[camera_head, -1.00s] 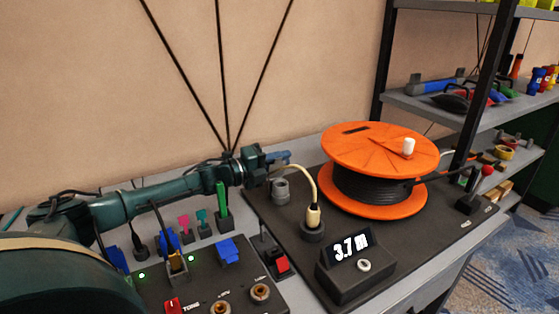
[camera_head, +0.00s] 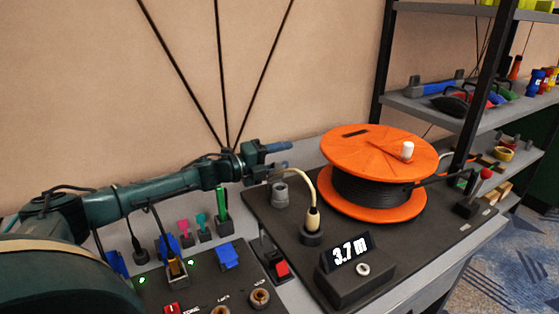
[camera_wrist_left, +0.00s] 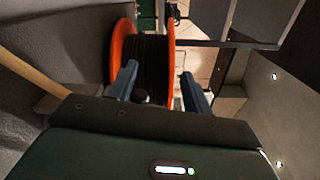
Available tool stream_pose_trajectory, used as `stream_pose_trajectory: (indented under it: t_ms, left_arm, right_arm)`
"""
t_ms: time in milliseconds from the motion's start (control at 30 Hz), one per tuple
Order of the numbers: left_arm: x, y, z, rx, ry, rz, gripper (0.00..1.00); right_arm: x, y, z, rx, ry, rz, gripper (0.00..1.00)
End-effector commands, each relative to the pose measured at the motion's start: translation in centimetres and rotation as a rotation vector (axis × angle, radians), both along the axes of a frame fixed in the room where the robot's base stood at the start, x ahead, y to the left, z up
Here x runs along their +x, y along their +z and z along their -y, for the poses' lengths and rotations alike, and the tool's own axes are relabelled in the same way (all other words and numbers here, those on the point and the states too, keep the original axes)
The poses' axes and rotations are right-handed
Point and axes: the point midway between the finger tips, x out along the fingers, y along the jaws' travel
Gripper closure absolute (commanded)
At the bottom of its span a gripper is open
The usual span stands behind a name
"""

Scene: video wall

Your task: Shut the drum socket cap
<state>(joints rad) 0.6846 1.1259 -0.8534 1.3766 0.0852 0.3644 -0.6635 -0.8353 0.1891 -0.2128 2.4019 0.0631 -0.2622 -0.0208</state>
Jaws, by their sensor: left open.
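The orange drum (camera_head: 375,148), wound with black cable (camera_head: 368,187), lies flat on the dark bench board. A short grey cylindrical socket (camera_head: 280,196) stands left of it. A cream cable with a plug (camera_head: 313,216) stands upright in a dark round socket (camera_head: 312,234). I cannot clearly make out the drum socket cap. My left gripper (camera_head: 282,156) is open, just above and behind the grey socket, left of the drum, with nothing seen held. In the left wrist view its fingers (camera_wrist_left: 159,70) are apart, with the drum (camera_wrist_left: 122,42) beyond. My right gripper is not in view.
A display box reading 3.7 m (camera_head: 353,268) stands at the board's front. A panel with coloured plugs, a blue block (camera_head: 228,256) and a red switch (camera_head: 282,268) is at left. A shelf rack (camera_head: 470,106) stands at right. The cream cable arches close to my left gripper.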

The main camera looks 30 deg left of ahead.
Motion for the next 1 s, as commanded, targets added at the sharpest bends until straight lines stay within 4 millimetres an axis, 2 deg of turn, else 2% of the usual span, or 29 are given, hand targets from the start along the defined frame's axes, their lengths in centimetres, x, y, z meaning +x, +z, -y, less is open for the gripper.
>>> stream_pose_trajectory:
  t_ms: [33,67,167,200,233,267,300,333,500,1000]
  left_arm:
    - [0.3,3.5,-0.4,-0.004,0.003,0.036,0.64]
    - [0.3,4.2,-0.4,-0.003,0.005,0.039,0.60]
    - [0.3,6.2,-0.5,-0.005,0.004,0.040,0.32]
    - [0.2,6.8,-0.5,-0.005,0.005,0.040,0.19]
    - [0.2,7.2,-0.5,-0.004,0.005,0.038,0.18]
    - [0.2,7.6,-0.5,-0.006,0.004,0.039,0.26]
    - [0.2,7.9,-0.5,-0.006,0.004,0.037,0.56]
    - [0.2,8.1,-0.5,-0.005,0.004,0.036,0.64]
    - [0.2,8.2,-0.4,-0.006,0.004,0.029,0.64]
    - [0.2,7.8,-0.3,-0.005,0.003,0.025,0.64]
  right_arm:
    - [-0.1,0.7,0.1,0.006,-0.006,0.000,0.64]
    - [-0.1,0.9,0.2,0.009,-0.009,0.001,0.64]
    - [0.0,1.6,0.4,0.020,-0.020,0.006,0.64]
    - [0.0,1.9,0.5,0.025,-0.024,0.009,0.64]
    - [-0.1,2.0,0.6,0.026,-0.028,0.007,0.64]
    - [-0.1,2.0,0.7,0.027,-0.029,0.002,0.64]
    - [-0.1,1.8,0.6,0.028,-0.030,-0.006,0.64]
    - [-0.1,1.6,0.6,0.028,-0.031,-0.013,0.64]
    - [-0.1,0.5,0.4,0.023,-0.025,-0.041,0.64]
    - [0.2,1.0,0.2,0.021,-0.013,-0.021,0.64]
